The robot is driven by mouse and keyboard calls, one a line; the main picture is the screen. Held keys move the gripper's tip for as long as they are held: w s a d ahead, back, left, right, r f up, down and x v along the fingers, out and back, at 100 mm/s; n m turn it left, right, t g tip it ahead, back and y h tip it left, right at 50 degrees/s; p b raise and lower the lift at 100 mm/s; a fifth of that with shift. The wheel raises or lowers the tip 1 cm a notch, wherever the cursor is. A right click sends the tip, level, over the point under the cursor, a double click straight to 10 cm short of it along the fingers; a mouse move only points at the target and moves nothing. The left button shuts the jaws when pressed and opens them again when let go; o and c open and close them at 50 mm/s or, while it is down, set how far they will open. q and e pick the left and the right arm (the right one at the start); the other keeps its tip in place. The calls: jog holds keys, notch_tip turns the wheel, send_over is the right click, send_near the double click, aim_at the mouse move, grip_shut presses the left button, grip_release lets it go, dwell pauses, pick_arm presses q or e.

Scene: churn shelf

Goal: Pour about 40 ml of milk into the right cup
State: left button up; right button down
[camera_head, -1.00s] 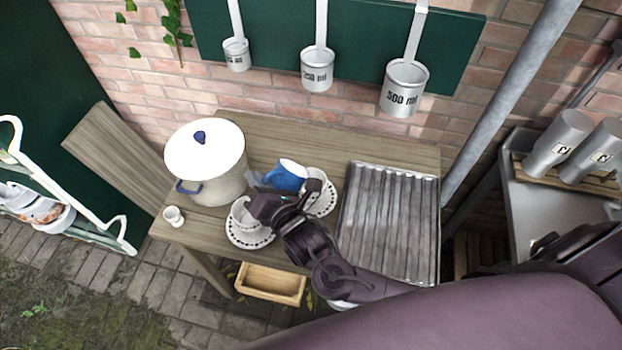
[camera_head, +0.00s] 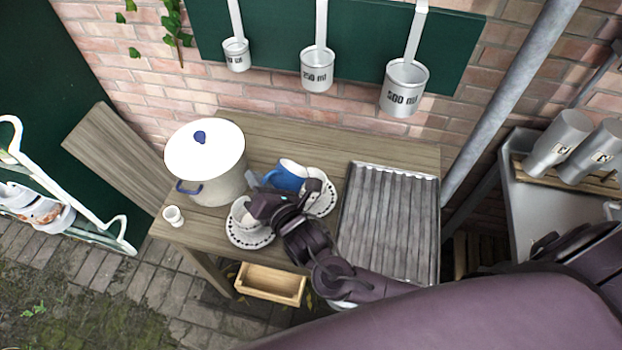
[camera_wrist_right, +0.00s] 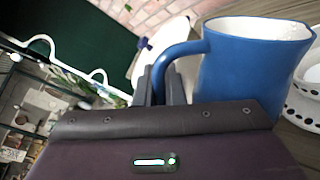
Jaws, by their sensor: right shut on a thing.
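A blue jug (camera_head: 286,177) with a white inside is held above the table, between the two cups. My right gripper (camera_head: 258,183) is shut on its handle, which shows in the right wrist view between the fingers (camera_wrist_right: 160,86). The jug leans toward the right cup (camera_head: 317,175), which is white and stands on a dotted saucer (camera_head: 327,206), partly hidden behind the jug. The left cup (camera_head: 238,211) stands on another dotted saucer (camera_head: 247,239), partly covered by my gripper. I cannot tell the milk level or see a stream. My left gripper is out of view.
A large white lidded pot (camera_head: 222,185) stands left of the jug. A small white cup (camera_head: 173,216) is at the table's left front corner. A ribbed metal tray (camera_head: 390,220) lies on the right. Measuring ladles (camera_head: 404,88) hang at the back.

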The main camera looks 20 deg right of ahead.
jog(key=shift+r, duration=0.15)
jog(key=shift+a+r+p, duration=0.1)
jog(key=shift+a+p, duration=0.05)
jog(key=shift+p, duration=0.2)
jog(key=shift+s+a+f+n+t+h+p, duration=0.15)
jog(key=shift+s+a+f+n+t+p, duration=0.45)
jog(key=shift+n, duration=0.75)
jog(key=shift+w+a+f+n+t+h+p, duration=0.1)
jog(key=shift+a+f+n+p, duration=0.25)
jog(key=shift+a+n+p, duration=0.8)
jog(key=shift+s+a+f+n+t+h+p, duration=0.25)
jog(key=shift+f+n+p, duration=0.35)
jog(key=shift+n, duration=1)
jog(key=shift+s, duration=0.1)
